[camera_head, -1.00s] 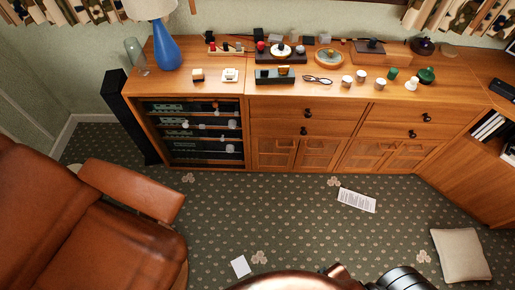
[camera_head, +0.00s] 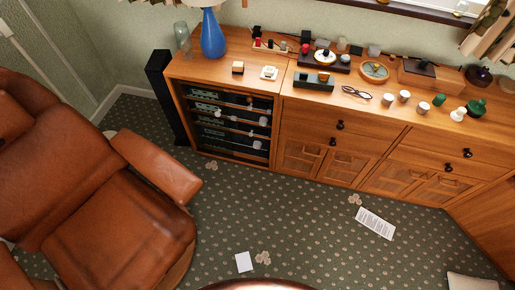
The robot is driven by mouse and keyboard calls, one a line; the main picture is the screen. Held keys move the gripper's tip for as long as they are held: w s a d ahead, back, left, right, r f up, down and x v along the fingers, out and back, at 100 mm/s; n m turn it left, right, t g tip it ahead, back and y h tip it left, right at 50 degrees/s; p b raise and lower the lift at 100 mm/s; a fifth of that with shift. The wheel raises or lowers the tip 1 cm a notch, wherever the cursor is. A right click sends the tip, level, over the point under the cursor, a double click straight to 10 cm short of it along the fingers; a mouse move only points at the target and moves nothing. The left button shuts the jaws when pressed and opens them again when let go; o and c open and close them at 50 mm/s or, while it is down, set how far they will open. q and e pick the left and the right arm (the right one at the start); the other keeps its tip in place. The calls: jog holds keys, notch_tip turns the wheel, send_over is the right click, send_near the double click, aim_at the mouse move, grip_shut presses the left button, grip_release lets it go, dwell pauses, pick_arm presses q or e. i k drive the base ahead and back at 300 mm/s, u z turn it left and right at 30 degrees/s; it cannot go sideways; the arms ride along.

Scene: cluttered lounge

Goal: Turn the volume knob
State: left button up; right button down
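A stack of dark audio units (camera_head: 232,120) stands on shelves in the open left bay of the wooden sideboard (camera_head: 335,120). Pale round knobs show on its fronts, among them one at the left (camera_head: 218,113) and one at the lower right (camera_head: 257,144). I cannot tell which of them is the volume knob; the labels are too small to read. Neither of my grippers is in view.
A brown leather armchair (camera_head: 120,225) fills the left side. A black speaker (camera_head: 166,95) stands beside the sideboard. A blue lamp (camera_head: 213,38) and many small items crowd the top. Papers (camera_head: 376,223) and a cushion (camera_head: 470,283) lie on the carpet, which is otherwise open before the sideboard.

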aim_at(256, 144)
jog(key=u, duration=0.7)
jog(key=k, duration=1.1)
jog(key=u, duration=0.05)
jog(key=i, duration=0.85)
jog(key=z, duration=0.9)
jog(key=i, duration=0.75)
jog(key=z, duration=0.8)
